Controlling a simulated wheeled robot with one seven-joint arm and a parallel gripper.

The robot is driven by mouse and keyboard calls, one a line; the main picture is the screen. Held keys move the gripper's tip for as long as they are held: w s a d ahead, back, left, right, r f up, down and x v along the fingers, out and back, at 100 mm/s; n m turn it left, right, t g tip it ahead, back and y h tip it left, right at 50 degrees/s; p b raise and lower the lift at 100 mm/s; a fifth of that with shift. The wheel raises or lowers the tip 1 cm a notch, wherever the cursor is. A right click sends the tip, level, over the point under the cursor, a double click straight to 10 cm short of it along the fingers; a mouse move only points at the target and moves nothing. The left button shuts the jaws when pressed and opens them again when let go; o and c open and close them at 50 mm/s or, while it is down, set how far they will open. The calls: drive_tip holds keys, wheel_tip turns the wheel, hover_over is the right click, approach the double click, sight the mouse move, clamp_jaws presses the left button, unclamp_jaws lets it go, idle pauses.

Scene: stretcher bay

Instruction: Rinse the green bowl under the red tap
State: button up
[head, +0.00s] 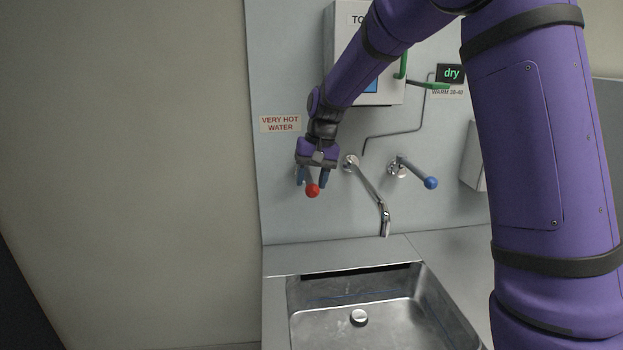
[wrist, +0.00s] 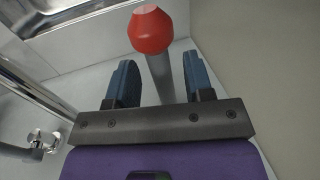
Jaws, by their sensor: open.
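The red tap lever (head: 312,190) is a grey bar with a red knob, on the back wall left of the spout (head: 372,190). In the wrist view its red knob (wrist: 150,30) shows beyond the fingertips. My gripper (head: 314,178) is open, pointing down at the lever. In the wrist view the lever's grey bar passes between the two blue fingers of my gripper (wrist: 157,82); contact with either finger cannot be told. I see no water coming from the spout. No green bowl shows in either view.
The steel sink basin (head: 330,322) lies below the spout, with a round drain piece (head: 358,318) in it. A blue-knobbed lever (head: 430,183) is right of the spout. A sign (head: 280,124) reads "VERY HOT WATER". A small display (head: 451,74) reads "dry".

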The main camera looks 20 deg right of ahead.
clamp_jaws()
drive_tip(key=shift+w+a+m, duration=0.15)
drive_tip(key=shift+a+m, duration=0.35)
drive_tip(key=shift+a, duration=0.05)
drive_tip(key=shift+w+a+m, duration=0.15)
drive_tip(key=shift+a+m, duration=0.35)
drive_tip(key=shift+a, duration=0.05)
unclamp_jaws()
drive_tip(key=shift+r, duration=0.1)
wheel_tip(320, 180, up, 10)
drive_tip(key=d, duration=0.2)
drive_tip(key=shift+s+r, duration=0.25)
drive_tip(key=shift+s, duration=0.15)
